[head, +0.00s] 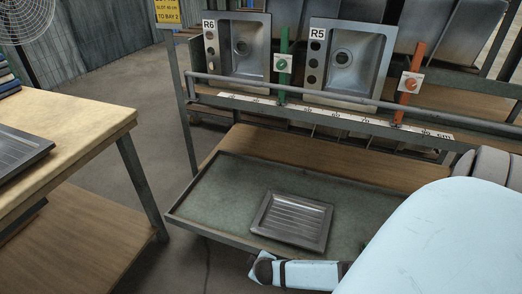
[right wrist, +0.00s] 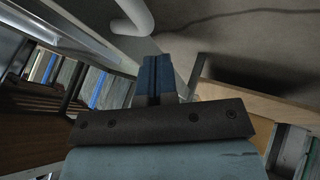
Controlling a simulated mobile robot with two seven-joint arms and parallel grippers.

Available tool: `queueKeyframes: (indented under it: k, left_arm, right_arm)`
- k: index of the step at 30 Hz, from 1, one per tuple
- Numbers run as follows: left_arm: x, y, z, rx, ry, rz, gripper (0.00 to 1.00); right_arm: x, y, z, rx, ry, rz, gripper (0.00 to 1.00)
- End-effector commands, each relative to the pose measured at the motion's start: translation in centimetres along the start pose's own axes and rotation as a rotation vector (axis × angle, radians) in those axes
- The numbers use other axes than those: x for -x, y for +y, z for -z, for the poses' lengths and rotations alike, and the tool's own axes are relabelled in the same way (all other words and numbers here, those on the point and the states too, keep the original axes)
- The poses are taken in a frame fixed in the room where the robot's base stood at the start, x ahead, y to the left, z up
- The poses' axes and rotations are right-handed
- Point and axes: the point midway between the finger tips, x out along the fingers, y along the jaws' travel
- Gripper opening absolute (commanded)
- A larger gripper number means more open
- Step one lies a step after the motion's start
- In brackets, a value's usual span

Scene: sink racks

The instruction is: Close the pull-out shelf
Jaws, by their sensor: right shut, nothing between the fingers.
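The pull-out shelf (head: 205,195) is out from the rack in the head view, with a grey-green top and a thin metal rim. A grey ribbed metal tray (head: 292,221) lies on it near the front edge. A light blue link of mine with a dark joint is at the shelf's front edge; I cannot tell whether it touches. My right gripper (right wrist: 162,78) is shut and empty in the right wrist view, its dark blue fingers together. The head view does not clearly show its fingertips. My left gripper is not in view.
Steel sinks labelled R6 (head: 240,47) and R5 (head: 345,58) stand on the rack behind a metal rail (head: 330,97). Green and orange tagged posts (head: 283,62) (head: 408,85) rise there. A wooden table (head: 75,130) stands left, with floor between it and the shelf.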

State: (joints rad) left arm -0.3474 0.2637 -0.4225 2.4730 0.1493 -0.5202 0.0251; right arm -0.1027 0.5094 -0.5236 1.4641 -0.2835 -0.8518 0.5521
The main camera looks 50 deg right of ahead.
Motion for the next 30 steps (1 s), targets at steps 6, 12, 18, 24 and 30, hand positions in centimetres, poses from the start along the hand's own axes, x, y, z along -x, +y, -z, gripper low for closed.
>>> queueKeyframes:
  k: [6, 12, 18, 24, 30]
  left_arm:
    - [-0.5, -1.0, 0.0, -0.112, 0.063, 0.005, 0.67]
    - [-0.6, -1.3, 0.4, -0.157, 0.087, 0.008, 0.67]
    - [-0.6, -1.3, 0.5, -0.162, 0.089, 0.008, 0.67]
    - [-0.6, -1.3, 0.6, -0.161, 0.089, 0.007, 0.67]
    - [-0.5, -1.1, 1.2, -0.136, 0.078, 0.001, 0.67]
  right_arm:
    - [-2.5, 2.2, -0.1, 0.001, 0.002, -0.002, 0.00]
    - [-2.9, 3.4, 0.0, 0.000, 0.001, 0.001, 0.00]
    - [-2.9, 3.5, 0.0, -0.001, 0.001, 0.002, 0.00]
    - [-2.9, 3.6, 0.0, -0.001, 0.000, 0.001, 0.00]
    - [-2.8, 4.7, -0.8, -0.001, -0.003, 0.000, 0.00]
